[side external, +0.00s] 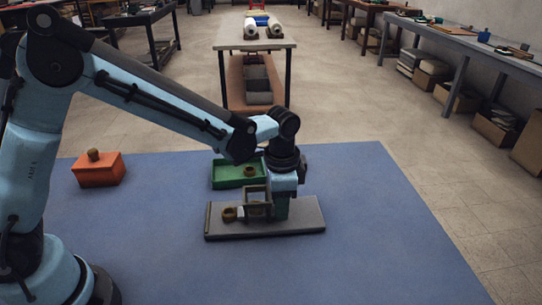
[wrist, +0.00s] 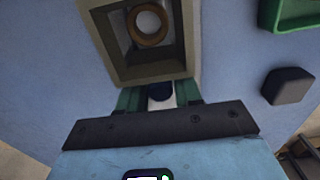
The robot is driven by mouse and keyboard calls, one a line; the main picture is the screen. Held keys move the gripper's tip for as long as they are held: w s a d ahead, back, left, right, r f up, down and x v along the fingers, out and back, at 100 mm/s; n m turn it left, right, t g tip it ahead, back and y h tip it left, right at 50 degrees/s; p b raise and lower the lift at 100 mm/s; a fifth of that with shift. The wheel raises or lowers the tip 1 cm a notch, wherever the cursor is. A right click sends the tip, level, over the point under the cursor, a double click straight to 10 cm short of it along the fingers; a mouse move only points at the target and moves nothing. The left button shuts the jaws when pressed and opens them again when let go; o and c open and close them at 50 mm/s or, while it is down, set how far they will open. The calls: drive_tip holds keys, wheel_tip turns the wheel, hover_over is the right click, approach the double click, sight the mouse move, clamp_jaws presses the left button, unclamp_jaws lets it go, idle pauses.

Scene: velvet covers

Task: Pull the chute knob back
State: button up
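A grey board (side external: 300,222) lies on the blue mat, with a tan open frame (side external: 257,194) standing on it. A brown ring-like piece (side external: 229,214) sits at the frame's left side. In the wrist view, the tan frame (wrist: 120,62) is ahead of my gripper, with a brown ring (wrist: 148,24) inside it. My gripper (side external: 281,212) is low over the board, just right of the frame. In the wrist view, the green fingers of my gripper (wrist: 160,98) stand on both sides of a dark round knob (wrist: 160,91) with white below it. Whether they touch it is unclear.
A green tray (side external: 226,183) is behind the board; it also shows in the wrist view (wrist: 300,26). A dark block (wrist: 287,86) is at right in the wrist view. An orange box (side external: 98,175) with a tan knob stands at left. The mat's right side is clear.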

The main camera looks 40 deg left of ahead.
sight(313, 210)
drive_tip(key=shift+c, duration=0.9)
drive_tip(key=shift+w+d, duration=2.6)
drive_tip(key=shift+d, duration=0.05)
drive_tip(key=o, duration=1.5)
drive_tip(key=shift+r, duration=0.1)
drive_tip(key=shift+r, duration=3.4)
